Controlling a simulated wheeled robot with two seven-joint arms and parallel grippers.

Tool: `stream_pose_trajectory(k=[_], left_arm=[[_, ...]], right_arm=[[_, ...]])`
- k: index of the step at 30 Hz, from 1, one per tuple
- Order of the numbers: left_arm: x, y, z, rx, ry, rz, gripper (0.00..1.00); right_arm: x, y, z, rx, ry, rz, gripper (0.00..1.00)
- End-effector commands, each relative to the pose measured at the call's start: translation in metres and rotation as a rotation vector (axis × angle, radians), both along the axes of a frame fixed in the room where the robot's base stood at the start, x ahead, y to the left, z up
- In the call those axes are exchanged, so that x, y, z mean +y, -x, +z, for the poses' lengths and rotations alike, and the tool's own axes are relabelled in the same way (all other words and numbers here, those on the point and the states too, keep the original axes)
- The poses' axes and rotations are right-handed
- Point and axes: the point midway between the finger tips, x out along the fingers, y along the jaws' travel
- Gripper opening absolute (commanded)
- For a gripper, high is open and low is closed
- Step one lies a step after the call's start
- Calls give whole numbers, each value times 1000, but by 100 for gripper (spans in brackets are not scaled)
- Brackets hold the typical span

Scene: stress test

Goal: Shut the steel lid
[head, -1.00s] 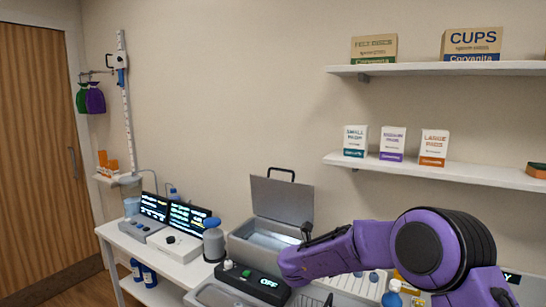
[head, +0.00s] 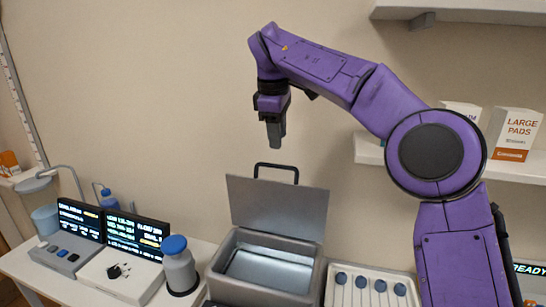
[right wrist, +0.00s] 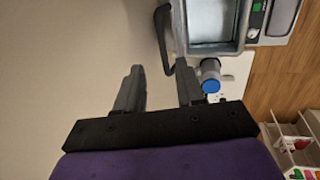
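The steel lid (head: 275,208) stands raised at the back of the steel basin (head: 235,245), with a black handle (head: 277,168) on its top edge. The basin is open and its bright interior shows. My right gripper (head: 275,140) points down above the handle, apart from it. In the right wrist view its two fingers (right wrist: 160,85) are spread with nothing between them; the black handle (right wrist: 164,38) lies just beyond the right finger, and the basin (right wrist: 210,48) is at the top. My left gripper is in neither current view.
A grey bottle with a blue cap (head: 180,268) stands left of the basin. Two lit screens (head: 138,233) are farther left. A tray of blue-topped items (head: 370,285) is to the right. Shelves (head: 368,148) with boxes are behind my right arm. The wall above the lid is clear.

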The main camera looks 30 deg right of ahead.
Motion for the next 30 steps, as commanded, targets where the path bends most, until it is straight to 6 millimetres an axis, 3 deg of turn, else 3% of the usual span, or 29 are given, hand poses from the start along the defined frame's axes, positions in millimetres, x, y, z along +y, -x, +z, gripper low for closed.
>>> stream_pose_trajectory(k=[3,10,21,24,25,30], left_arm=[[0,1,-2,1,0,0,41],[0,0,4,1,1,0,41],[0,0,4,0,0,0,41],[0,0,4,0,0,0,41],[0,0,4,0,0,0,41],[0,0,4,0,0,0,41]], right_arm=[[-7,-5,-29,5,-1,0,38],[-16,-15,-70,8,2,0,38],[-19,-17,-81,4,3,0,38],[-19,-17,-81,5,4,-1,6],[-19,-17,-81,5,4,0,0],[-18,-17,-81,6,3,1,0]])
